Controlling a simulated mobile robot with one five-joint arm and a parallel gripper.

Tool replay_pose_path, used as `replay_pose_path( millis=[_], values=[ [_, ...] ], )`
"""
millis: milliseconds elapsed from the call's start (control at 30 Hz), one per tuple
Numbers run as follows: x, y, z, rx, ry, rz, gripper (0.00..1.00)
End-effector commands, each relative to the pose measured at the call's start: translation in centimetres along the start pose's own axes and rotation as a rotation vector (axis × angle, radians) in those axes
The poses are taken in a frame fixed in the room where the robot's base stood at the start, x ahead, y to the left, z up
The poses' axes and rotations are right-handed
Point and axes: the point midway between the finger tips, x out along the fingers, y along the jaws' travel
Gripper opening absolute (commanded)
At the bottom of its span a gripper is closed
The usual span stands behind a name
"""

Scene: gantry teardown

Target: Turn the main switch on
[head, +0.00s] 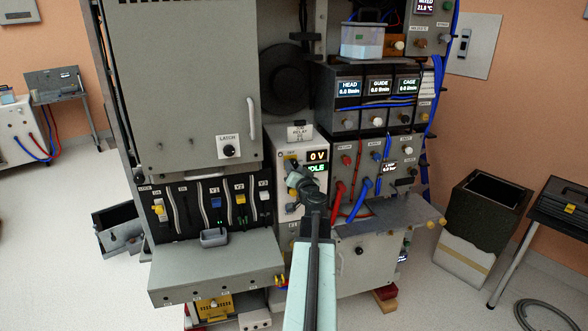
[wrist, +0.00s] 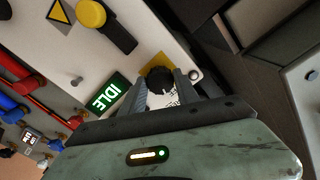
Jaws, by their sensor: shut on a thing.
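What looks like the main switch is a dark rotary knob (wrist: 160,74) on a yellow plate (wrist: 184,64), on a pale panel. In the head view the yellow plate and the knob (head: 290,161) show left of the displays, partly covered by my arm. My gripper (wrist: 163,80) has its two fingers on either side of the knob and is shut on it. In the head view my gripper (head: 293,175) is against that panel. The green display (wrist: 107,91) beside it reads IDLE, and the display above it (head: 317,156) reads 0 V. The knob's pointing direction is unclear.
A grey cabinet door (head: 185,80) stands left of the panel, with a row of switches below. Red and blue hoses (head: 340,192) hang close on the right. A grey shelf (head: 215,268) juts out at front left. A black bin (head: 485,210) stands at right.

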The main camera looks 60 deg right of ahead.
Motion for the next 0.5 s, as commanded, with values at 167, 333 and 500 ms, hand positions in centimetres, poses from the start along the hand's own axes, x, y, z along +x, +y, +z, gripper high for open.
replay_pose_path(
  millis=[167, 333, 500],
  values=[
    [-0.01, 0.04, -0.05, 0.166, 0.001, 0.002, 0.00],
    [0.00, 0.01, -0.05, 0.327, 0.001, 0.002, 0.00],
    [0.00, -0.02, -0.05, 0.488, 0.002, 0.002, 0.00]
  ],
)
